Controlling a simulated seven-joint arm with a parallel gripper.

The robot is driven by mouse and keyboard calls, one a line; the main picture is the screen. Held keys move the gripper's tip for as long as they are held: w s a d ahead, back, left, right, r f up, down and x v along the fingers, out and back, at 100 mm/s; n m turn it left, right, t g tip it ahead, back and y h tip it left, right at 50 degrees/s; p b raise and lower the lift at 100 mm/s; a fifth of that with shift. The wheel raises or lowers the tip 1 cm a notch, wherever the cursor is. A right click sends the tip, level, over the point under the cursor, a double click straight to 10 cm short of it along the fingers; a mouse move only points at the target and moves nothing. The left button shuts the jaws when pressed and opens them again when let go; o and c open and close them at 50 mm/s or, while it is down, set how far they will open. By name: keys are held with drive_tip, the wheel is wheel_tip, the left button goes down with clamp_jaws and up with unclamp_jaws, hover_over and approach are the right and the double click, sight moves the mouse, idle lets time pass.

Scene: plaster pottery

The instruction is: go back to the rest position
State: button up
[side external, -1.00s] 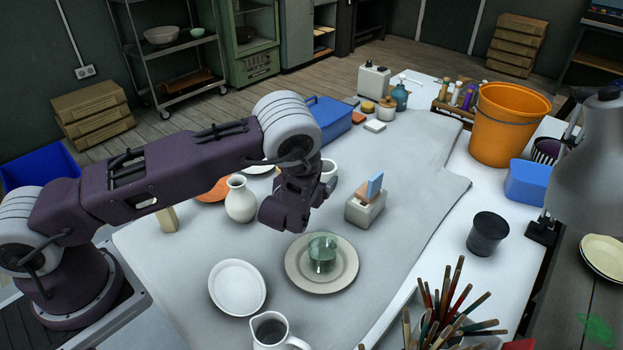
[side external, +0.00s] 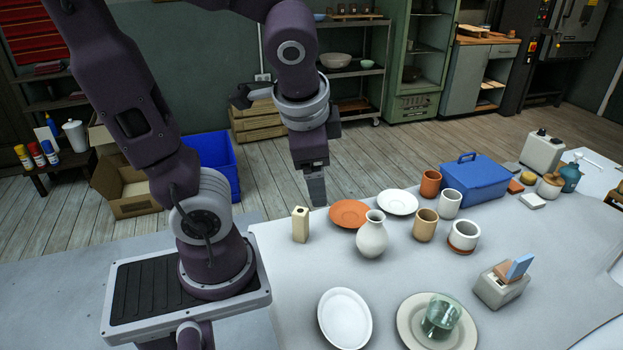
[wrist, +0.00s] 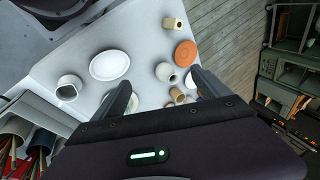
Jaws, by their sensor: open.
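My gripper (side external: 317,192) hangs raised near the table's far left edge, pointing down, in the side external view. In the wrist view its two fingers (wrist: 161,78) stand wide apart with nothing held between them. Below it on the table are a pale block with a hole (side external: 300,225), an orange plate (side external: 343,213) and a white vase (side external: 372,236). The gripper appears clear of all of them. The wrist view looks down past the fingers at the vase (wrist: 165,72), the orange plate (wrist: 186,53) and a white oval plate (wrist: 110,65).
Several cups, including a tan one (side external: 425,226), stand near a blue toolbox (side external: 474,182). A glass (side external: 440,316) sits on a cream plate (side external: 408,318). A grey holder (side external: 500,290) carries a blue piece. A blue bin (side external: 216,160) and a cardboard box (side external: 122,196) stand on the floor.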

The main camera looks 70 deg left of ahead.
drive_tip(key=s+d+r+n+t+h, duration=0.2)
drive_tip(key=s+d+r+n+h, duration=0.1)
drive_tip(key=d, duration=0.5)
drive_tip(key=shift+s+t+h, duration=0.3)
drive_tip(key=shift+t+h, duration=0.1)
drive_tip(key=shift+r, duration=0.15)
idle(0.3)
